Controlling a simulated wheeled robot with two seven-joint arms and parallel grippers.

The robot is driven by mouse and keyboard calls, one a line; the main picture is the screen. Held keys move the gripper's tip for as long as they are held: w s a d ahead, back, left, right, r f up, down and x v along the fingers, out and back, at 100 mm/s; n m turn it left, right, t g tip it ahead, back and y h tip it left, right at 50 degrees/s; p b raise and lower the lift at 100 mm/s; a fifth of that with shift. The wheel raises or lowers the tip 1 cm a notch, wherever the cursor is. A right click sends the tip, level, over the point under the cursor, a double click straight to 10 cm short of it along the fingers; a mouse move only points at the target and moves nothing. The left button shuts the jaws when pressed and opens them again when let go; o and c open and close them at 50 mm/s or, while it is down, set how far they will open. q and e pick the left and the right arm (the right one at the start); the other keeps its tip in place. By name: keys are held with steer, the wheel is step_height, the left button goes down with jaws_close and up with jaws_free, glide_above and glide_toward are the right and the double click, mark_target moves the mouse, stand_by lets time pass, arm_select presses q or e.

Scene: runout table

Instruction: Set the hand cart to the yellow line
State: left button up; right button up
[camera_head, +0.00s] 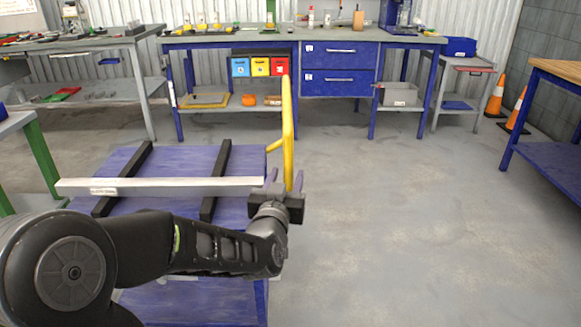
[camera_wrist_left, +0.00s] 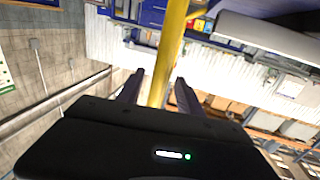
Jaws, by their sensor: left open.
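The hand cart has a blue deck (camera_head: 186,160) in the lower left of the head view and a yellow handle (camera_head: 288,125) rising at its right side. A long pale metal bar with a label lies across two black strips on the deck. My left gripper (camera_head: 285,183) is open at the handle's lower part. In the left wrist view, the yellow handle (camera_wrist_left: 170,48) passes between the two spread fingers of the left gripper (camera_wrist_left: 158,88); I cannot tell whether either finger touches it. My left arm hides the cart's near part. I see no yellow floor line. My right gripper is out of view.
Grey floor (camera_head: 400,220) is open to the right of the cart. A blue workbench (camera_head: 340,84) with drawers stands along the back wall. Orange cones (camera_head: 495,97) stand at the back right beside a wooden-topped bench (camera_head: 557,70). A green-legged table (camera_head: 42,150) is close on the left.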

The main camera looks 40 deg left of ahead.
arm_select(q)
steer(key=x, duration=0.5)
steer(key=shift+w+a, duration=0.1)
steer(key=shift+w, duration=0.05)
jaws_close()
stand_by(1.3)
